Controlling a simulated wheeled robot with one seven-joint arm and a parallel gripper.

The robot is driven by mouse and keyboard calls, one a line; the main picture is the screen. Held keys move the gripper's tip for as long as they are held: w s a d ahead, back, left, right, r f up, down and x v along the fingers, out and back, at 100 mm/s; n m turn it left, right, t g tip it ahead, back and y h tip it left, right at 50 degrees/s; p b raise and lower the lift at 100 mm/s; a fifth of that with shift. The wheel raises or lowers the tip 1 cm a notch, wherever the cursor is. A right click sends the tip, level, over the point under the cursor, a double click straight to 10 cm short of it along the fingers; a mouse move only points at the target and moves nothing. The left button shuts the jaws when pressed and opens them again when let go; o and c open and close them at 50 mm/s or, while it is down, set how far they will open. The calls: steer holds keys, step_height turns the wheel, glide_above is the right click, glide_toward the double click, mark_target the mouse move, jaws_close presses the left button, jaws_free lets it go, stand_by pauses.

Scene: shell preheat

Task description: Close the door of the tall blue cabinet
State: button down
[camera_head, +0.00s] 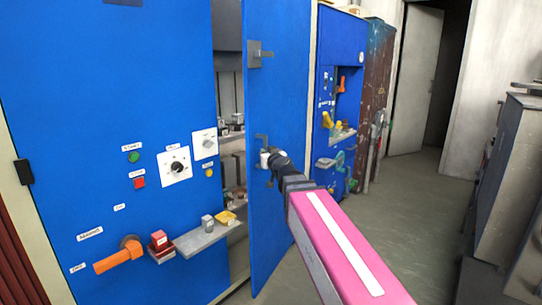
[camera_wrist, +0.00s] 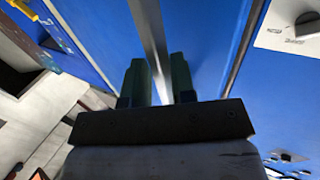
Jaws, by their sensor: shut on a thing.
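The tall blue cabinet (camera_head: 100,100) fills the left of the head view. Its blue door (camera_head: 285,110) stands partly open, with a gap on its left showing shelves inside. My gripper (camera_head: 267,157) is at the door handle (camera_head: 262,138), near the door's left edge at mid height. In the wrist view my gripper's two dark fingers (camera_wrist: 159,85) are closed on a grey metal strip (camera_wrist: 149,30) with blue surfaces on both sides. It appears to be the handle, but the exact contact is partly hidden.
A grey shelf (camera_head: 208,238) with small items and an orange lever (camera_head: 118,256) stick out at the cabinet's front. Another blue cabinet (camera_head: 340,100) stands beyond the door. Grey floor (camera_head: 400,215) is clear to the right, up to a dark grey unit (camera_head: 515,190).

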steer(key=shift+a, duration=0.1)
steer(key=c, duration=1.1)
jaws_free()
steer(key=shift+s, duration=0.1)
